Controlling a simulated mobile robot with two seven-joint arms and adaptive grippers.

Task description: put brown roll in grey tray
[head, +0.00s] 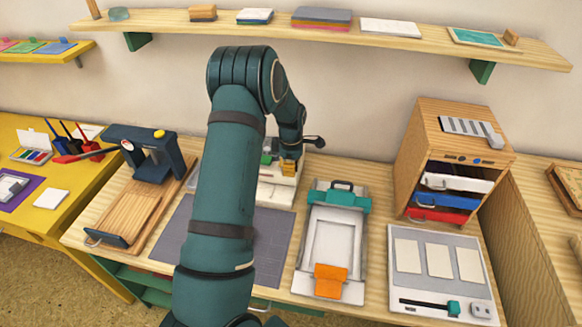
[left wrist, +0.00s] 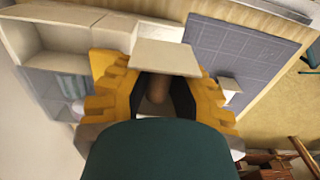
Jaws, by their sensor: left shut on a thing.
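My left gripper (head: 288,168) reaches over the back of the worktable, above a pale compartment tray (head: 272,198). In the left wrist view its yellow fingers (left wrist: 155,95) are shut on a brown roll (left wrist: 156,88). A pale square plate (left wrist: 165,57) shows just in front of the roll; I cannot tell whether it is part of it. The pale grey tray with compartments (left wrist: 50,62) lies beside the fingers on the left in the left wrist view. The roll is hidden in the head view. My right gripper is not in view.
The dark grey mat (head: 272,240) lies partly under my arm. A small pale block (left wrist: 230,84) sits on it. A white frame press with an orange clip (head: 331,279) and a wooden drawer unit (head: 421,128) stand to the right. A shelf (head: 165,22) runs along the wall.

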